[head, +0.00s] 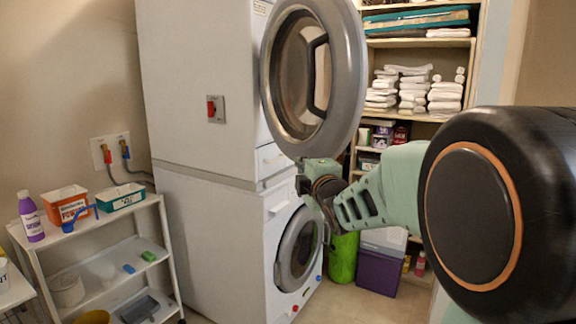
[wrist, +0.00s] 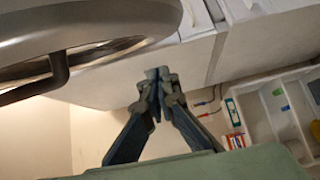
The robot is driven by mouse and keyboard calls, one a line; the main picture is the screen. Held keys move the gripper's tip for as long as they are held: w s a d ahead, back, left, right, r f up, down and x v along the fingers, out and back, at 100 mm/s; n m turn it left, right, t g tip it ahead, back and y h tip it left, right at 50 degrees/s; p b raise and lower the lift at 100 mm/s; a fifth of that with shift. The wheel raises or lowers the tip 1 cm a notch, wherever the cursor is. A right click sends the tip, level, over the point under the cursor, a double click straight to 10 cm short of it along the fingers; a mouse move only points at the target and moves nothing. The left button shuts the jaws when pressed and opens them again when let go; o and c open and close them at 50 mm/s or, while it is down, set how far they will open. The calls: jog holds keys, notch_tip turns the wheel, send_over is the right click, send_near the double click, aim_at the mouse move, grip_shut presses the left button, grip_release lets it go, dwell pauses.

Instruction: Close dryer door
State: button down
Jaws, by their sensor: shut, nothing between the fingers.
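The dryer is the upper white machine (head: 195,75) of a stacked pair. Its round grey door (head: 347,60) stands wide open, swung out to the right. The door also fills the upper left of the wrist view (wrist: 110,22), with its dark handle bar (wrist: 58,72). My gripper (head: 322,188) is just below the door's lower edge, in front of the machines. In the wrist view my gripper (wrist: 158,78) has its fingertips together with nothing between them, close to the door's rim. I cannot tell whether it touches the door.
The lower washer's round door (head: 297,248) is shut, below my gripper. A white cart (head: 95,262) with boxes and bottles stands at the left. Shelves with folded towels (head: 413,88) are behind the door.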

aim_at(310, 157)
jog(key=shift+w+d+f+p, duration=0.1)
jog(key=shift+w+d+p, duration=0.35)
jog(key=shift+w, duration=0.65)
jog(key=shift+w+d+r+p, duration=0.1)
jog(key=shift+w+d+p, duration=0.35)
jog(key=shift+w, duration=0.7)
jog(key=shift+w+d+f+p, duration=0.1)
jog(key=shift+w+d+p, duration=0.15)
jog(key=shift+w+d, duration=0.6)
jog(key=shift+w+a, duration=0.2)
jog(key=shift+w, duration=0.05)
